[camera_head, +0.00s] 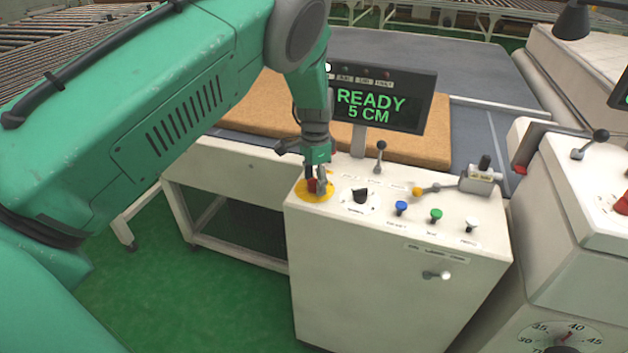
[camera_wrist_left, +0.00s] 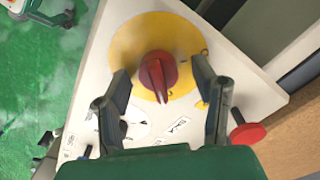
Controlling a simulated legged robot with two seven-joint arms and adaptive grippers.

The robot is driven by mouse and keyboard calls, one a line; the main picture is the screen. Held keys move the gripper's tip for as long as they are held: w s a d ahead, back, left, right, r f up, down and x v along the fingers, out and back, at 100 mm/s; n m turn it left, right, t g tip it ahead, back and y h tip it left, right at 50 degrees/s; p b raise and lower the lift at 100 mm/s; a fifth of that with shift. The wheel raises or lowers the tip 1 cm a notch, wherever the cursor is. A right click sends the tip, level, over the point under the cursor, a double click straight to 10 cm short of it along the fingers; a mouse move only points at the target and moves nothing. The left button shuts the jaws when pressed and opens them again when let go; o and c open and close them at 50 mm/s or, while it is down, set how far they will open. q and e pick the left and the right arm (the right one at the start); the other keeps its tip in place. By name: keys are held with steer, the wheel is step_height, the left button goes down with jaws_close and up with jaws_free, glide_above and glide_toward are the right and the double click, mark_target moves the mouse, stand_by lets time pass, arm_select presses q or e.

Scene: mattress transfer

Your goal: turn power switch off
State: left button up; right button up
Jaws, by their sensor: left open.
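A red rotary switch (camera_wrist_left: 155,72) sits on a round yellow plate (camera_wrist_left: 137,38) on the white control cabinet. Its raised ridge runs roughly up and down in the left wrist view. In the head view, the yellow plate (camera_head: 317,196) is at the cabinet's top left corner, and the switch is mostly covered by my fingers. My left gripper (camera_head: 316,186) points down over it. In the left wrist view, the left gripper (camera_wrist_left: 161,74) is open, with one finger on each side of the switch and visible gaps between. My right gripper is not in view.
A black selector knob (camera_head: 360,196), blue (camera_head: 401,208), green (camera_head: 436,215) and white (camera_head: 471,225) buttons, and a black-ball lever (camera_head: 381,148) stand close by. The display (camera_head: 378,99) reads "READY 5 CM". A brown mattress (camera_head: 262,108) lies behind the cabinet.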

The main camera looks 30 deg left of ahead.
arm_select(q)
steer(key=shift+d, duration=0.45)
steer(key=shift+a+f, duration=0.2)
steer(key=shift+a, duration=0.35)
steer(key=c, duration=1.1)
steer(key=shift+s, duration=0.1)
steer(key=shift+d+n, duration=0.2)
steer(key=shift+n, duration=0.2)
steer(key=n, duration=0.3)
steer(key=shift+a, duration=0.15)
steer(key=n+p, duration=0.1)
steer(key=n, duration=0.8)
steer(key=shift+n, duration=0.4)
steer(key=n, duration=0.4)
steer(key=shift+s+f, duration=0.1)
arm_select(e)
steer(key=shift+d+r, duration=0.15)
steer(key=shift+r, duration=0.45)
arm_select(q)
steer(key=shift+n, duration=0.3)
